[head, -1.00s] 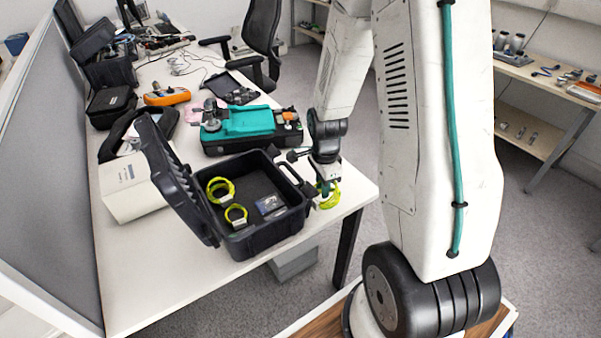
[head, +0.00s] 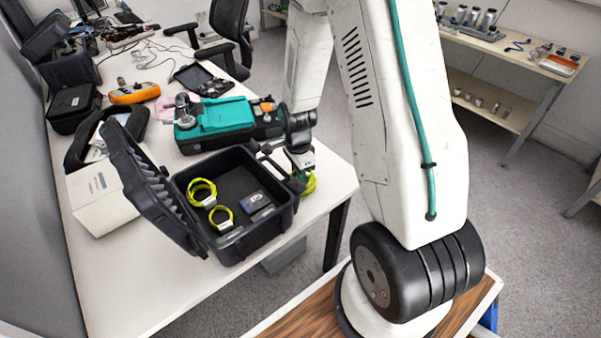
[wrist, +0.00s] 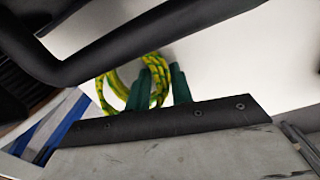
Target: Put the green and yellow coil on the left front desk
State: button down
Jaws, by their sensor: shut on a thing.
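The green and yellow coil (head: 308,184) is at the near right corner of the white desk (head: 120,290), just right of the open black case (head: 245,240). My gripper (head: 300,181) points down over it with its green fingers shut on it. In the wrist view the coil (wrist: 118,88) shows as a yellow ring with green marks, and my gripper's green fingers (wrist: 162,88) are at its right part. I cannot tell whether the coil touches the desk top. Two more yellow-green coils (head: 202,192) (head: 222,218) lie inside the case.
The case's lid (head: 150,185) stands open on its left. A black and teal device (head: 225,118) sits behind the case. The desk's front left part is clear.

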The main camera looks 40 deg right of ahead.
jog(key=shift+f, duration=0.15)
jog(key=c, duration=1.2)
grip_release()
jog(key=shift+c, duration=0.2)
jog(key=shift+d, duration=0.1)
notch_tip(320, 180, up, 12)
jog(key=s+a+r+n, duration=0.4)
jog(key=r+n, duration=0.1)
jog(key=r, duration=0.3)
jog(key=s+a+r+n, duration=0.4)
jog(key=s+r+n, duration=0.1)
jog(key=r, duration=0.2)
jog(key=s+a+r+n, duration=0.2)
jog(key=s+r+n, duration=0.1)
jog(key=s+n, duration=0.2)
jog(key=s+a+r+n+t, duration=0.1)
jog(key=s+r+n, duration=0.2)
jog(key=s, duration=0.5)
jog(key=shift+s+a+r+n, duration=0.15)
jog(key=shift+a+r+n, duration=0.25)
jog(key=shift+n, duration=0.5)
